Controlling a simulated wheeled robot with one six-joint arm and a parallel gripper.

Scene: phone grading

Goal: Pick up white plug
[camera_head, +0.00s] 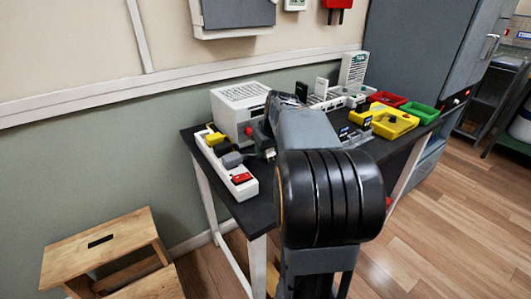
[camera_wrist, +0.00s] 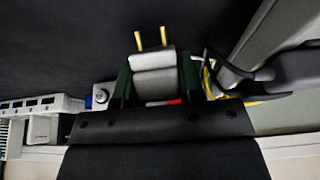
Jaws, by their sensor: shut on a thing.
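The white plug (camera_wrist: 155,62) shows in the wrist view as a pale grey-white block with two brass pins pointing to the top of the picture. My gripper (camera_wrist: 155,76) is shut on it, with one dark green finger on each side. The pins are free and touch nothing that I can see. In the head view my arm hides the plug and most of my gripper. There, a white power strip (camera_head: 211,158) lies along the left edge of the dark table (camera_head: 257,215). It carries a yellow plug (camera_head: 215,138), a grey plug (camera_head: 232,159) and a red switch (camera_head: 241,178).
A white vented box (camera_head: 240,100) stands behind the strip. Red (camera_head: 387,98), green (camera_head: 419,113) and yellow (camera_head: 397,124) trays are at the table's right. A wooden stool (camera_head: 70,258) stands at lower left. The floor at right is clear.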

